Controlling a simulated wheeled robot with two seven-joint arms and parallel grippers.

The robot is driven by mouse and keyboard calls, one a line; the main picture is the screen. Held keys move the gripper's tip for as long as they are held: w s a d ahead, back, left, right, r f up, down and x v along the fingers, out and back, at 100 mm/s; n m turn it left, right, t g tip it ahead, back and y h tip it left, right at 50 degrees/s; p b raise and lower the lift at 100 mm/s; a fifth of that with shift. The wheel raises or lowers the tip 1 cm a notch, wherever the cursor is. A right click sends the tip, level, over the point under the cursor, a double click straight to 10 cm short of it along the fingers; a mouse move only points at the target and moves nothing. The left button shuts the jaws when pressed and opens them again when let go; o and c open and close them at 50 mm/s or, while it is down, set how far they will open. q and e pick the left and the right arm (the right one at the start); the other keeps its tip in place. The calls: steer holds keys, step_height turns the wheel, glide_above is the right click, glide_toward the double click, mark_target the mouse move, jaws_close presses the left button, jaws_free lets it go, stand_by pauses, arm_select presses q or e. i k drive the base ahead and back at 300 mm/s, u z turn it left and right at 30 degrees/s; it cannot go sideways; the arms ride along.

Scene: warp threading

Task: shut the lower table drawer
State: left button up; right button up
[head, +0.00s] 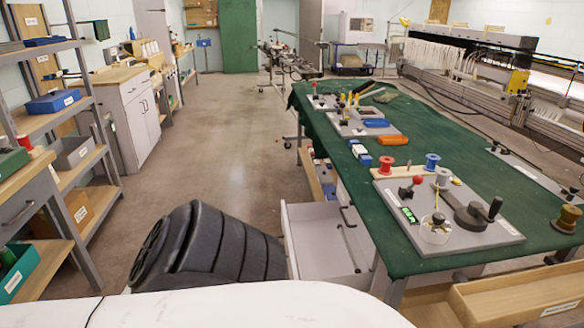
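A pale grey drawer (318,240) juts out, open, from the left side of the green-covered table (402,262). Its floor and walls show, and it looks empty. Dark handle-like parts (347,217) show at its table side. The white curve of my body hides part of the near area, and I cannot tell whether another drawer sits above or below this one. Neither of my grippers is in view.
A wooden tray (520,295) is at the lower right. Shelves (75,180) line the left. The aisle floor (225,140) beyond is clear.

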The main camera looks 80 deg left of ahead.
mark_target(316, 250)
steer(key=k, duration=0.25)
steer(key=u, duration=1.85)
steer(key=k, duration=1.25)
steer(key=u, duration=0.65)
steer(key=i, duration=1.75)
steer(key=z, duration=0.95)
steer(key=i, duration=0.3)
steer(key=z, duration=0.3)
